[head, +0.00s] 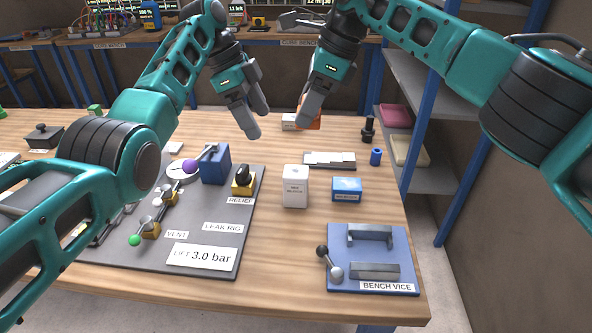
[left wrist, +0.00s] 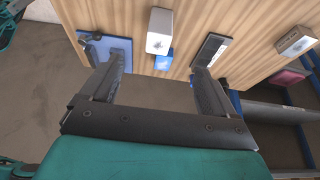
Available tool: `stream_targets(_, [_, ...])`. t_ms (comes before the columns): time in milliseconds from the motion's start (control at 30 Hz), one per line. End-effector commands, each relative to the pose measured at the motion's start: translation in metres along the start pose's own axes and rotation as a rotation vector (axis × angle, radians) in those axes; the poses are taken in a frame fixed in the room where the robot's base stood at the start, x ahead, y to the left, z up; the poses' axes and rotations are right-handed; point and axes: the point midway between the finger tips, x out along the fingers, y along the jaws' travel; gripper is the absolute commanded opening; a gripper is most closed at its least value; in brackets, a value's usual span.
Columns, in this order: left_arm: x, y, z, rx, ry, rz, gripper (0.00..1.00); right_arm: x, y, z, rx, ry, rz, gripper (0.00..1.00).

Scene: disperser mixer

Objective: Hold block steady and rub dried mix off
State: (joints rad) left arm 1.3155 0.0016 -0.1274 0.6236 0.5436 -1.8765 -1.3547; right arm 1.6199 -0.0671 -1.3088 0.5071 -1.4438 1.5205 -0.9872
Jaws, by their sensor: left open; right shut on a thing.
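A white block (head: 295,187) with a small printed label stands upright on the bench, left of a small blue box (head: 347,189). In the left wrist view the white block (left wrist: 159,30) shows beyond my fingers and apart from them. My left gripper (head: 252,128) is open and empty above the bench, behind and left of the block; its two fingers stand apart in the left wrist view (left wrist: 156,85). My right gripper (head: 306,114) points down behind the block, shut on an orange thing (head: 316,121), mostly hidden by the fingers. I cannot make out dried mix.
A bench vice (head: 371,285) with empty jaws is at the front right. The grey leak rig panel (head: 215,260) fills the left. Bare wood surrounds the block's front.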

Motion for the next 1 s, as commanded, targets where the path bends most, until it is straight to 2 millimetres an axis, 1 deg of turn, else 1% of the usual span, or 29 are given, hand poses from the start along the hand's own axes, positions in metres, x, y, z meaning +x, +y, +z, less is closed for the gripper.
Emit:
stream_targets(33, [-0.007, 0.000, 0.000, 0.000, 0.000, -0.002, 0.89, 0.000, 0.000, 0.000, 0.000, 0.000, 0.000, 0.34])
stream_targets(200, [-0.024, 0.000, 0.000, 0.001, 0.001, -0.002, 0.89, 0.000, 0.000, 0.000, 0.000, 0.000, 0.000, 0.34])
stream_targets(400, [-0.043, 0.000, 0.000, 0.000, 0.000, -0.002, 0.89, 0.000, 0.000, 0.000, 0.000, 0.000, 0.000, 0.34])
stream_targets(500, [-0.050, 0.000, 0.000, 0.000, 0.000, -0.001, 0.89, 0.000, 0.000, 0.000, 0.000, 0.000, 0.000, 0.34])
stream_targets(633, [-0.052, 0.000, 0.000, 0.000, 0.001, 0.000, 0.89, 0.000, 0.000, 0.000, 0.000, 0.000, 0.000, 0.34])
stream_targets(1000, [-0.052, 0.000, 0.000, 0.000, 0.000, 0.000, 0.89, 0.000, 0.000, 0.000, 0.000, 0.000, 0.000, 0.34])
